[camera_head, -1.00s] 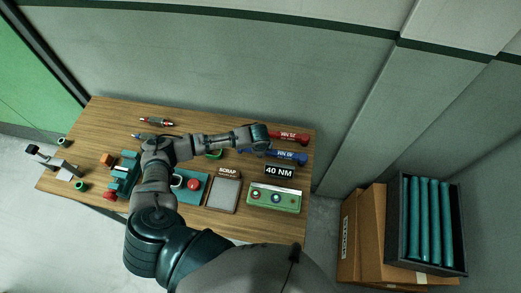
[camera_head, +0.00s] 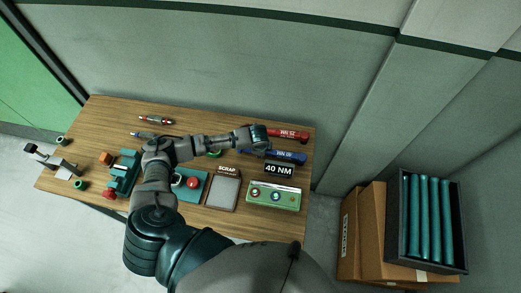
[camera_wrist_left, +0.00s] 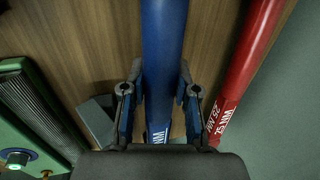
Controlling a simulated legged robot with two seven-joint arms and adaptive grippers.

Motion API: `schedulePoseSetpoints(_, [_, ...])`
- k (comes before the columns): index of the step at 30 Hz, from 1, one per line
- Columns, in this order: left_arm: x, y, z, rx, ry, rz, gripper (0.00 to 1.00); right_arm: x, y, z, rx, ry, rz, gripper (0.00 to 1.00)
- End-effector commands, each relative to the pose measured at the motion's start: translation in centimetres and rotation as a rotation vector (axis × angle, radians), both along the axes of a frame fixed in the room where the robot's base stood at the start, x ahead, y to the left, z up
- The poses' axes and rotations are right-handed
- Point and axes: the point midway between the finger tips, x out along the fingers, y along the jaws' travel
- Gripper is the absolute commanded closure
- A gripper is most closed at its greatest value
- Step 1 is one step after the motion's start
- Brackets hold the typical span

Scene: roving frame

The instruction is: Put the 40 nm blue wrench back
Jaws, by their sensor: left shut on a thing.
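The blue wrench (camera_head: 287,157) lies at the right side of the table, with its handle pointing right, just behind the black 40 NM sign (camera_head: 279,170). My left gripper (camera_head: 258,147) reaches it from above at its left part. In the left wrist view the blue wrench (camera_wrist_left: 165,40) runs between the two fingers of my left gripper (camera_wrist_left: 160,72), which is shut on it. I cannot tell whether the wrench touches the table or is slightly raised. My right gripper is not in view.
A red wrench (camera_head: 290,134) lies behind the blue one, close beside it in the wrist view (camera_wrist_left: 243,65). A green box with buttons (camera_head: 274,196) and a scrap tray (camera_head: 209,205) stand in front. The wall rises behind the table; boxes (camera_head: 371,240) stand right.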

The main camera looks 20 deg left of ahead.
Motion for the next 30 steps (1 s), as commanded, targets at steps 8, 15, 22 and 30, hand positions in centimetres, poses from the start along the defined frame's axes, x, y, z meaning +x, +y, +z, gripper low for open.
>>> schedulePoseSetpoints(8, [0.07, 0.02, -0.13, -0.002, -0.002, 0.0, 1.0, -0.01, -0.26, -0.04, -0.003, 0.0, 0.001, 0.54])
schedulePoseSetpoints(15, [0.05, 0.05, -0.17, -0.001, -0.001, 0.001, 0.41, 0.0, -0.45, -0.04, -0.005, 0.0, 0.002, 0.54])
schedulePoseSetpoints(22, [-0.03, 0.08, -0.29, 0.001, 0.001, 0.0, 0.41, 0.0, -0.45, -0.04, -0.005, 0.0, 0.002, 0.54])
schedulePoseSetpoints(30, [0.0, 0.06, -0.25, 0.0, 0.001, 0.0, 0.41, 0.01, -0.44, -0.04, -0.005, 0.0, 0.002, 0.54])
